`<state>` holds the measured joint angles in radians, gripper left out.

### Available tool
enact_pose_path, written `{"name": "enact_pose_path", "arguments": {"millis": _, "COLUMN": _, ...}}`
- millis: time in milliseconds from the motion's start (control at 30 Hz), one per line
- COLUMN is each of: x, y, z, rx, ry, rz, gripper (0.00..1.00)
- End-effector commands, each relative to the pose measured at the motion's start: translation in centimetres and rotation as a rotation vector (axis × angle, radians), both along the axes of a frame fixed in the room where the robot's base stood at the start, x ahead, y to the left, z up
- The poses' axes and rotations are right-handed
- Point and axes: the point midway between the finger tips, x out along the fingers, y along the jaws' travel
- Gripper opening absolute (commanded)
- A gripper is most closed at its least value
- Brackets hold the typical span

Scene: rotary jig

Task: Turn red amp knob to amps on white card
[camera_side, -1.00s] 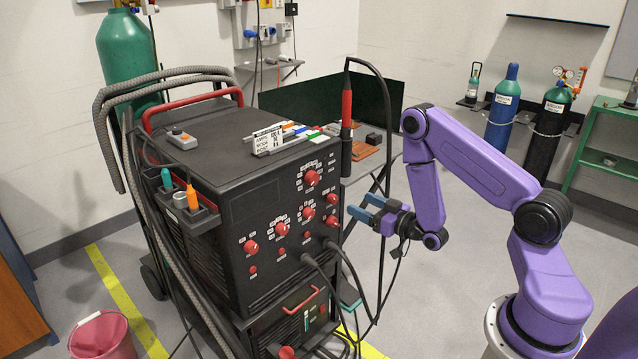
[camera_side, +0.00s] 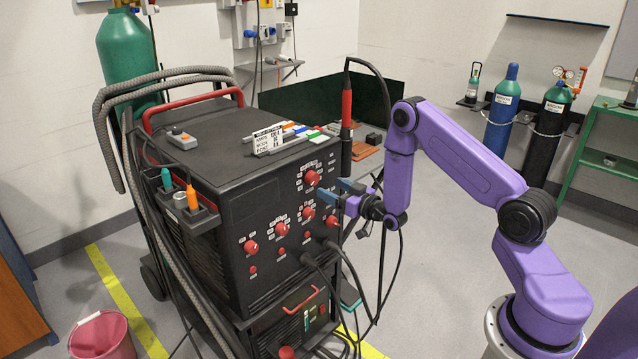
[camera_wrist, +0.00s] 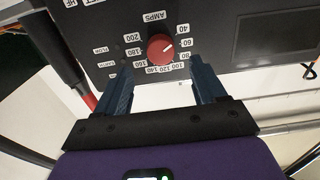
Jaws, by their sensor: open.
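The red amp knob (camera_wrist: 160,49) is in the wrist view on the black panel, under the word AMPS, with a number scale from 40 to 200 around it. Its white mark points roughly towards the 40 and 60 side. In the side view, the panel's upper right red knob (camera_side: 312,178) appears to be this one. My gripper (camera_side: 338,192) is open in front of the panel. In the wrist view its blue fingers (camera_wrist: 160,85) stand either side of the knob's line, short of it and not touching. The white card (camera_side: 268,140) stands on the machine top; its writing is too small to read surely.
Other red knobs (camera_side: 281,229) sit lower on the panel. Cables (camera_side: 345,275) hang from the panel's lower right. A red-handled torch (camera_side: 347,108) stands at the machine's right corner. The floor to the right is mostly clear.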

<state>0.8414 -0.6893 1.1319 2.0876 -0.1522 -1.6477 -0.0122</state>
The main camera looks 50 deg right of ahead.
Motion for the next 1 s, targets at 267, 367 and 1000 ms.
{"name": "enact_pose_path", "arguments": {"millis": 267, "x": 4.3, "y": 0.0, "z": 0.0, "rx": 0.001, "ry": -0.003, "rz": 0.000, "gripper": 0.70}}
{"name": "enact_pose_path", "arguments": {"millis": 367, "x": 5.2, "y": 0.0, "z": 0.0, "rx": 0.000, "ry": -0.002, "rz": 0.000, "gripper": 0.70}}
{"name": "enact_pose_path", "arguments": {"millis": 1000, "x": 6.1, "y": 0.0, "z": 0.0, "rx": 0.001, "ry": 0.000, "rz": 0.000, "gripper": 0.15}}
